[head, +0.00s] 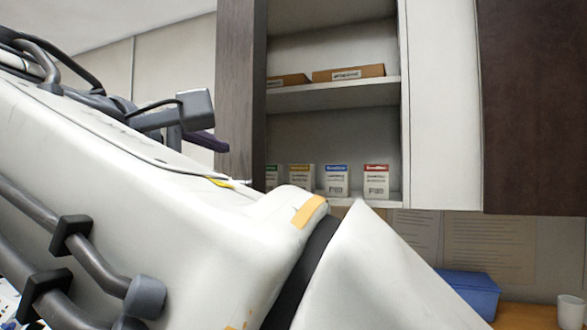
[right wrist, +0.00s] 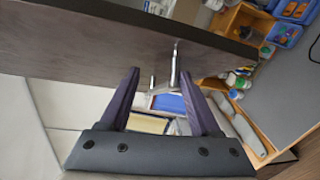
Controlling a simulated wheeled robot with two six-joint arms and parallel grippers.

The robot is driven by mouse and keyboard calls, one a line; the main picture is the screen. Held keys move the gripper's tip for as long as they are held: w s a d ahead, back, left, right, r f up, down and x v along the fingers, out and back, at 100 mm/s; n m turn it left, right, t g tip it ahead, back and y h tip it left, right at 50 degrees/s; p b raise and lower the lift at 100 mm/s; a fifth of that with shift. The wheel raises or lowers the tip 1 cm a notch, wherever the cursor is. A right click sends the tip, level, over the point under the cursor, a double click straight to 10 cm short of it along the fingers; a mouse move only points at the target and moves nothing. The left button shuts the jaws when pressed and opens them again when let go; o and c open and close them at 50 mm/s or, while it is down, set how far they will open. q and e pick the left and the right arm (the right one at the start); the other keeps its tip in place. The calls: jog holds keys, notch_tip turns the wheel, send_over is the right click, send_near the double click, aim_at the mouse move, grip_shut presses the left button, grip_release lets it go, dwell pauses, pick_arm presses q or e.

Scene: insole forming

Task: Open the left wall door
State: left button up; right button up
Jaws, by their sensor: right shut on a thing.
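The left wall door (head: 238,90) is a dark wood panel. In the head view it stands swung outward, steeply foreshortened, with the cabinet open beside it. My right gripper (head: 216,143) is at the door's left edge, mostly hidden by my own white arm. In the right wrist view the door (right wrist: 80,50) spans the top, and the purple fingers of my right gripper (right wrist: 160,76) straddle its metal handle (right wrist: 174,66) and are shut on it. The handle is hidden in the head view. My left gripper is not in view.
The open cabinet has shelves (head: 335,95) with brown boxes (head: 348,73) above and several small white boxes (head: 336,180) below. A dark right door (head: 530,100) is closed. Below are a blue bin (head: 468,290) and a white cup (head: 571,311). My arm fills the lower left.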

jog(key=f+v, duration=0.1)
jog(key=v, duration=0.6)
jog(key=shift+s+f, duration=0.2)
jog(key=shift+f, duration=0.05)
jog(key=shift+d, duration=0.1)
jog(key=shift+p, duration=0.35)
jog(key=shift+c, duration=0.4)
